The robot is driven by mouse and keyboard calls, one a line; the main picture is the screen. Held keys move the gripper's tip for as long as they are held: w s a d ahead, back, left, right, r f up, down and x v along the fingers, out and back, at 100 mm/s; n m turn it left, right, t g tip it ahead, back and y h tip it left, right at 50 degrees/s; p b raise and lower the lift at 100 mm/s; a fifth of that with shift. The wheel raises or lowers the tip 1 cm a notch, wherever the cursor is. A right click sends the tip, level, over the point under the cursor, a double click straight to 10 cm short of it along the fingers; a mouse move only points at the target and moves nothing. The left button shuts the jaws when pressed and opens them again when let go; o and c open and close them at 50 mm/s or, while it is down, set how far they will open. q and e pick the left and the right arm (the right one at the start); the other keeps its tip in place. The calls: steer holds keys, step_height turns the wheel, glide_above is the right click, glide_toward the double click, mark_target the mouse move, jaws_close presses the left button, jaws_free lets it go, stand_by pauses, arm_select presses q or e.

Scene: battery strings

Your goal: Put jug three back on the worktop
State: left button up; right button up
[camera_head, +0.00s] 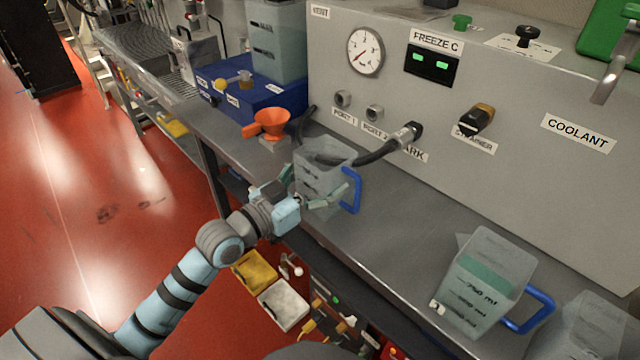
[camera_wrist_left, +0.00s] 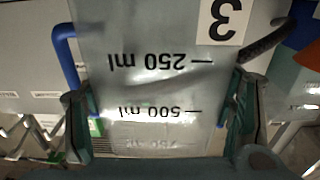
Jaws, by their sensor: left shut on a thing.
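Jug three (camera_head: 322,165) is a clear jug with a blue handle, in the middle of the head view, above or on the worktop (camera_head: 405,235). In the left wrist view the jug (camera_wrist_left: 150,85) fills the middle, with a "3" label and 250 ml and 500 ml marks. My left gripper (camera_head: 305,200) is shut on the jug from the front, a finger on each side of its body; its fingers also show in the wrist view (camera_wrist_left: 160,115). I cannot tell whether the jug's base touches the worktop. My right gripper is not in view.
Another jug (camera_head: 485,280) with a blue handle and a greenish band stands at the right, with a further clear jug (camera_head: 590,330) at the corner. The grey panel (camera_head: 560,190) rises behind.

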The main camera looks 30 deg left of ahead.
arm_select(q)
steer(key=o, duration=1.5)
steer(key=shift+o, duration=0.2)
steer(key=shift+s+a+r, duration=0.1)
steer(key=p+v, duration=1)
steer(key=v, duration=0.1)
steer(key=shift+s, duration=0.35)
